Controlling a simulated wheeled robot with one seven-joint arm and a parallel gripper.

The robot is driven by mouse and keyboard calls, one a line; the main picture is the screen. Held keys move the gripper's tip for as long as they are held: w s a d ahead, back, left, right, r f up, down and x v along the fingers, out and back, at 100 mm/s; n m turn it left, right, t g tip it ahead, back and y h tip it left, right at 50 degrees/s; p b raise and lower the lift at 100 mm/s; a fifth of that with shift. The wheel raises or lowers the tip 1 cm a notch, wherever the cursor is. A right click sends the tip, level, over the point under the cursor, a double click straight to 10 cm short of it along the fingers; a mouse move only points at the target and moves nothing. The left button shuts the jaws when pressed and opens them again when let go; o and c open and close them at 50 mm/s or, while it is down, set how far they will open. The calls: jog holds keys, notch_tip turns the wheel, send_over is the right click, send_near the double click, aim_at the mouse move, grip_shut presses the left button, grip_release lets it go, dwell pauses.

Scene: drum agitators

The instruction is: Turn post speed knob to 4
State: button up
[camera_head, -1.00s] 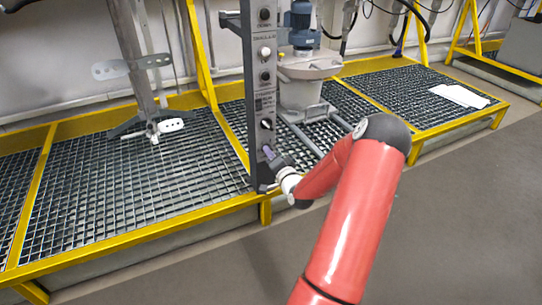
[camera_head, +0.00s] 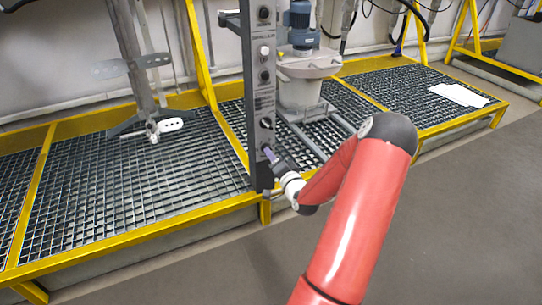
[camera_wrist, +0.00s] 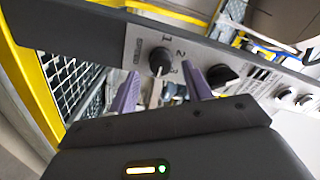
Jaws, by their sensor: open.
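The grey control post (camera_head: 258,95) stands upright at the middle of the head view, with several knobs down its face. In the head view my gripper (camera_head: 268,152) is at the lower part of the post. The knob's exact setting is unclear.
A second black knob (camera_wrist: 221,75) sits right of the fingers in the wrist view. Yellow-framed grating (camera_head: 150,185) lies around the post. A drum with a blue motor (camera_head: 300,18) stands behind. White sheets (camera_head: 459,95) lie at the right. The floor at front right is clear.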

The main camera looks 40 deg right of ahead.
jog(key=v, duration=0.5)
jog(key=shift+s, duration=0.15)
jog(key=a+r+n+g+y+p, duration=0.1)
jog(key=a+r+n+g+p, duration=0.1)
jog(key=a+r+n+g, duration=0.85)
jog(key=s+a+r+n+y, duration=0.1)
jog(key=s+a+r, duration=0.3)
jog(key=s+a, duration=0.2)
jog(key=s+a+r+n+g+y+p, duration=0.1)
jog(key=s+a+r+n, duration=0.1)
jog(key=s+a+r, duration=0.2)
jog(key=s+a+r+n+y, duration=0.1)
jog(key=s+a+r, duration=0.3)
jog(key=s+a, duration=0.6)
jog(key=shift+a+p, duration=0.35)
jog(key=shift+a, duration=0.5)
